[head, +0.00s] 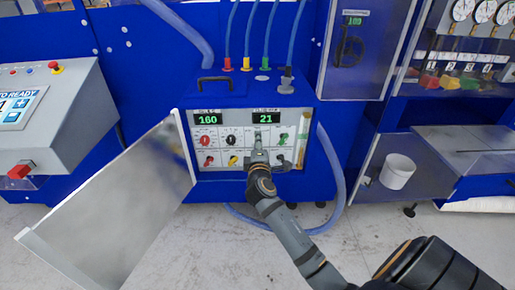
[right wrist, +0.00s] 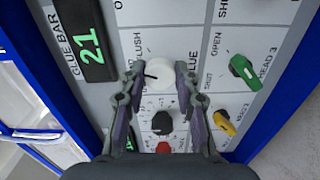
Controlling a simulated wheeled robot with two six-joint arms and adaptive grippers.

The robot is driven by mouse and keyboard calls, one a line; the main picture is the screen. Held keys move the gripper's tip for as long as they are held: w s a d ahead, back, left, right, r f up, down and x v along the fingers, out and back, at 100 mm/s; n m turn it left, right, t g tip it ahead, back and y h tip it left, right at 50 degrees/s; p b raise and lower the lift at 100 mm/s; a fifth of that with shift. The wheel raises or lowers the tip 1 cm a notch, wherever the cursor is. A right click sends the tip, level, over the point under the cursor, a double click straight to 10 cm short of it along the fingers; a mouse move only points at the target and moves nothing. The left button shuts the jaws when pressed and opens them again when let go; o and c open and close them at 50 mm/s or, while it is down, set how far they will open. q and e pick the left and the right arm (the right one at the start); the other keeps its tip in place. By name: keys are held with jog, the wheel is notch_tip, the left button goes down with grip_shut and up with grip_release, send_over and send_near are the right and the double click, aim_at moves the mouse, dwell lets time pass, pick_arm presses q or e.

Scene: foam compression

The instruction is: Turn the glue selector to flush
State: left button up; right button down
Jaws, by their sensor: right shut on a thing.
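The glue selector is a white round knob (right wrist: 161,72) on the white panel, between the printed words FLUSH and GLUE in the right wrist view. A dark mark on the knob shows on its FLUSH side. My right gripper (right wrist: 160,70) is shut on the knob, one finger on each side. In the head view my right gripper (head: 258,145) reaches the control panel (head: 222,160) just below the green 21 display (head: 266,118) and hides the knob. My left gripper is not in view.
The cabinet's metal door (head: 120,205) stands open at the left. A black knob (right wrist: 162,122), a red knob (right wrist: 163,148), a yellow knob (right wrist: 225,122) and a green knob (right wrist: 243,70) sit close to my right gripper. A blue hose (head: 333,170) curves beside the cabinet.

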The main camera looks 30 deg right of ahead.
jog(key=shift+f+m+b, duration=0.2)
jog(key=shift+m+b, duration=2.3)
jog(key=shift+m, duration=1.3)
jog(key=c, duration=1)
grip_release()
jog(key=shift+r, duration=0.15)
jog(key=v, duration=0.7)
jog(key=shift+s+a, duration=0.1)
jog(key=shift+s, duration=0.15)
